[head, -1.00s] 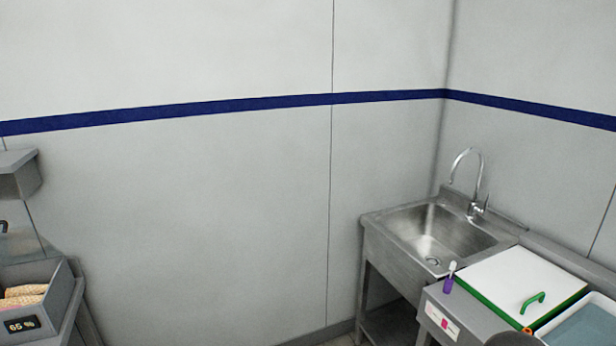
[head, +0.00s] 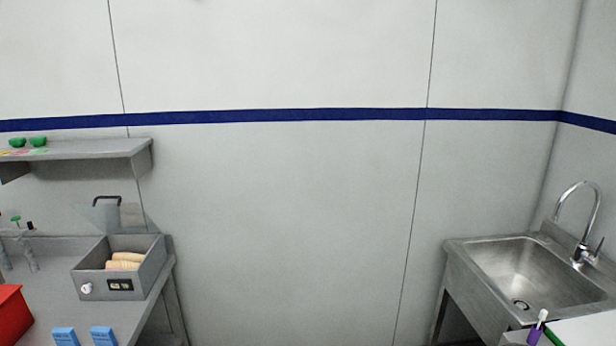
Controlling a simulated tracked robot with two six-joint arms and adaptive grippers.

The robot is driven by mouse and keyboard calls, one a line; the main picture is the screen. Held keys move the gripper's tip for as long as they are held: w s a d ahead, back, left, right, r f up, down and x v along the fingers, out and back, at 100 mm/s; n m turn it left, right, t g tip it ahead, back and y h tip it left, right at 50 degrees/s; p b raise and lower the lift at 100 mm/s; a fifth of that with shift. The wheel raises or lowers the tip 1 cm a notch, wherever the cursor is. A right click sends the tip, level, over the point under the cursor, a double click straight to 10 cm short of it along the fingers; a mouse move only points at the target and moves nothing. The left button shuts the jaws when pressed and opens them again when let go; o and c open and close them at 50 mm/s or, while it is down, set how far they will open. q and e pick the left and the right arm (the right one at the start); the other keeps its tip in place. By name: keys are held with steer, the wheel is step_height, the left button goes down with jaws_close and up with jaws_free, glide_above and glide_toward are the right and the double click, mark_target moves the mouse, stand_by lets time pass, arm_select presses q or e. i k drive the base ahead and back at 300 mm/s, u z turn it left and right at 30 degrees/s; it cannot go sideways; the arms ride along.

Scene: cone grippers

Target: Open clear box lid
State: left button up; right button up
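A grey box (head: 88,265) stands on the counter at the left. Its top is open and several tan cones (head: 124,262) lie inside. A clear panel with a dark handle (head: 106,199) stands raised at the back of the box; it looks like its lid, tilted up. The box front has a small dark display (head: 120,285) and a white knob (head: 87,288). Neither of my grippers shows in the head view.
The left counter (head: 55,298) also holds a red container (head: 12,312) and two small blue boxes (head: 103,336). A grey shelf (head: 95,150) hangs above it. A steel sink (head: 520,270) stands at the right. Bare wall and a gap separate sink and counter.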

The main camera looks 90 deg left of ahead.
mark_target(118, 198)
steer(key=z, duration=0.2)
steer(key=i, duration=0.2)
steer(key=u, duration=3.35)
steer(key=k, duration=0.6)
steer(key=u, duration=0.3)
steer(key=i, duration=1.65)
steer(key=z, duration=0.25)
